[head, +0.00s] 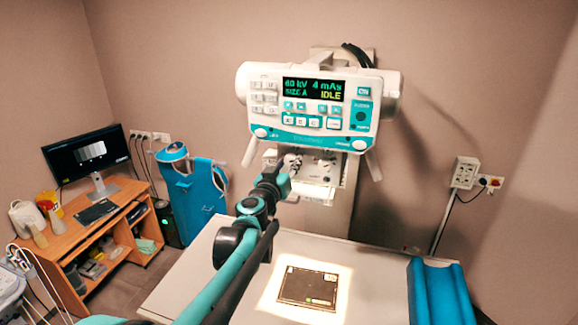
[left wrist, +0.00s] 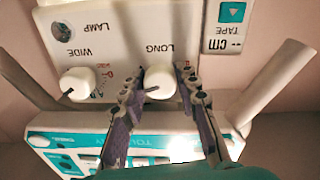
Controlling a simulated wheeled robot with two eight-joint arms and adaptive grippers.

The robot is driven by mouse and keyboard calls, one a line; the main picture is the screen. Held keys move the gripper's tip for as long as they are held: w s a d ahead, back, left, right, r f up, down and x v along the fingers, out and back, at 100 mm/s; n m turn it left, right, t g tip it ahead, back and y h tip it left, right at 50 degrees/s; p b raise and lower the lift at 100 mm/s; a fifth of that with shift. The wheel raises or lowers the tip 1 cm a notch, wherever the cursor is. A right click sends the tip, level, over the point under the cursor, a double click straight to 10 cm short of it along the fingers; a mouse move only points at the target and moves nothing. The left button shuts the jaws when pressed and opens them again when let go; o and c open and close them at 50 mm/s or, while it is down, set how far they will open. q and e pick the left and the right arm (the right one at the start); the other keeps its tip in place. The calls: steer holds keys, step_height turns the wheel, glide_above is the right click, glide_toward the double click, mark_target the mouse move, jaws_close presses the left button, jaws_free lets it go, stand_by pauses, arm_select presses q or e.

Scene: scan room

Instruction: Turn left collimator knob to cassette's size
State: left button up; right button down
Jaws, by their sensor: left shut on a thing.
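The white collimator box (head: 320,175) sits below the control panel, its front partly covered by my left arm in the head view. My left gripper (head: 290,160) is at its left knob. In the left wrist view, which is upside down, my left gripper (left wrist: 160,76) has a finger on each side of the white LONG knob (left wrist: 158,85) and is shut on it. The WIDE knob (left wrist: 78,85) is apart from the fingers. The dark cassette (head: 308,288) lies on the table inside a bright light field, which reaches past its edges. My right gripper is not seen.
The control panel (head: 318,108) reads 60 kV, 4 mAs, SIZE A, IDLE; two white handles slant down from it. A blue cushion (head: 440,290) lies on the table (head: 190,285) at the right. A desk with a monitor (head: 92,155) and a blue apron (head: 195,195) stand at the left.

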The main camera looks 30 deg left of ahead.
arm_select(q)
steer(key=n+b, duration=0.2)
steer(key=n, duration=0.4)
steer(key=shift+d+n, duration=0.1)
steer(key=shift+n, duration=0.2)
steer(key=n+b, duration=0.1)
steer(key=n, duration=0.5)
steer(key=shift+y, duration=0.4)
steer(key=shift+n, duration=0.4)
steer(key=o, duration=1.2)
steer(key=shift+c, duration=0.2)
steer(key=shift+s, duration=0.1)
steer(key=v, duration=1.1)
steer(key=shift+s, duration=0.4)
